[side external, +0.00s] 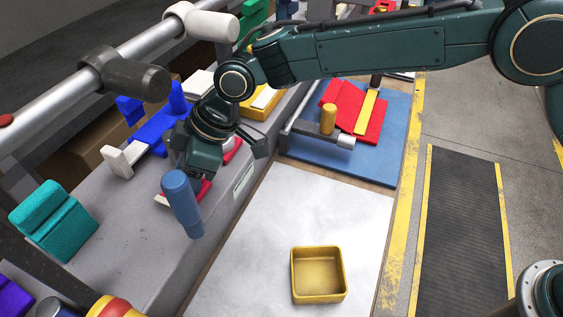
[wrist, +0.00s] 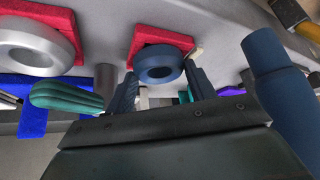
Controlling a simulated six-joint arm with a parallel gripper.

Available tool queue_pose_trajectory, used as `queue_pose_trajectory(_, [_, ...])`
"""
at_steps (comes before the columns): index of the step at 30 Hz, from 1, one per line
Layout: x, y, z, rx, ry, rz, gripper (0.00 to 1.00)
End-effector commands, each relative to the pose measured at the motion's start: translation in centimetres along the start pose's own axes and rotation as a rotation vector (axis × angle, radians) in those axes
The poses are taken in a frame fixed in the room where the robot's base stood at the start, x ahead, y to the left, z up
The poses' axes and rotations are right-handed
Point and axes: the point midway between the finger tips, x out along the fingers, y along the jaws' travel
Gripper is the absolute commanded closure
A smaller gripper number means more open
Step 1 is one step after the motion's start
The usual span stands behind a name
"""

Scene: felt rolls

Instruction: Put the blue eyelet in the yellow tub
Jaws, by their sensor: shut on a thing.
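The blue eyelet (wrist: 158,76), a dark blue ring, shows in the wrist view against a red felt square (wrist: 170,37). My gripper (wrist: 160,72) is shut on it, with one finger at each side of the ring. In the side external view my gripper (side external: 203,172) is low over the grey ledge, and the eyelet is hidden there behind the gripper and a blue post. I cannot tell whether the eyelet still touches the felt. The yellow tub (side external: 320,298) stands open and empty on the pale board, to the right of the gripper and nearer the camera.
The blue post (side external: 182,203) stands close beside my gripper; it looms at the right in the wrist view (wrist: 283,95). A grey ring (wrist: 35,42) lies on another red felt piece. A teal felt block (side external: 52,220) sits at left. The pale board (side external: 265,240) around the tub is clear.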

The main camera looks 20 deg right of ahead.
Motion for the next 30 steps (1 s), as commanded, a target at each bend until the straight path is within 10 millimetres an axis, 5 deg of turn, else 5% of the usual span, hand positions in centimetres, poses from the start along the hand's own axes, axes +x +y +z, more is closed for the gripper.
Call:
queue_pose_trajectory(11, [0.30, -0.01, 0.19, -0.001, 0.001, 0.000, 0.77])
queue_pose_trajectory(12, [0.30, -0.01, 0.19, -0.001, 0.000, 0.000, 0.40])
queue_pose_trajectory(15, [0.29, -0.01, 0.19, -0.001, 0.001, 0.000, 0.24])
queue_pose_trajectory(30, [-0.37, 0.02, 0.19, 0.000, 0.002, 0.000, 0.24])
